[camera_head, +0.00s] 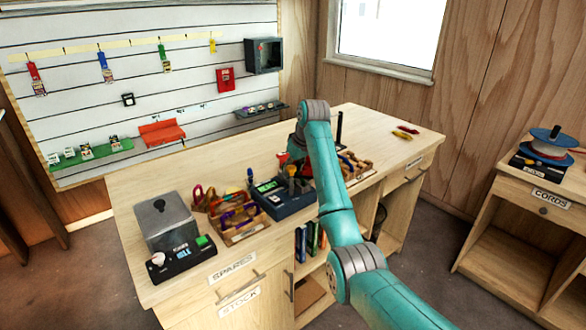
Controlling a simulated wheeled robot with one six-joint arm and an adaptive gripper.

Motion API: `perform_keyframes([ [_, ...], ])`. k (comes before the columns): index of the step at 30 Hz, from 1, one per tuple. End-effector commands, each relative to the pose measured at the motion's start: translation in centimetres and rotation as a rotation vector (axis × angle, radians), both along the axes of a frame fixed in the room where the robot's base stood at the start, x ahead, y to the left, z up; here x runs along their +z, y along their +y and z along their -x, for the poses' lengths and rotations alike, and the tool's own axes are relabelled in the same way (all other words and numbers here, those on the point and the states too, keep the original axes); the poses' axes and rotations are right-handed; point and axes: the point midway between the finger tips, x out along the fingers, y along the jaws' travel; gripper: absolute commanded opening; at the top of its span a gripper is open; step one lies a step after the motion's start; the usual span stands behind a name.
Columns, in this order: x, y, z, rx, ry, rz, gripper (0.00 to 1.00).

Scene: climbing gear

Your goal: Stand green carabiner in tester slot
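My gripper (293,172) is small in view at the end of my teal arm, over the middle of the workbench. It points down close to a dark blue device with a green display (288,207), which looks like the tester. The device's slot cannot be made out, and my arm and gripper cover part of that area. I cannot pick out the green carabiner for sure. Whether my gripper's fingers are open, shut or holding something is too small to tell.
A wooden tray (246,235) of coloured gear sits left of the device. A grey box on a black base (166,226) stands at the bench's left end. A wooden rack (363,172) is behind my arm. Red and yellow pieces (405,131) lie on the mostly clear right end.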

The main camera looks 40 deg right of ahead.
Motion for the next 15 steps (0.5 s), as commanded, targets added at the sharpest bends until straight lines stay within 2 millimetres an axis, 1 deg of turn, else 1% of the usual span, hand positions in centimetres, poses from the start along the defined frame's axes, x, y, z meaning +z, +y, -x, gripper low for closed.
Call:
perform_keyframes([
  [5, 1.5, -0.1, 0.5, -0.001, -0.003, 0.002, 0.40],
  [9, 3.5, -0.1, 1.4, -0.002, -0.003, 0.001, 0.40],
  [15, 6.0, -0.2, 2.4, -0.001, -0.002, 0.000, 0.40],
])
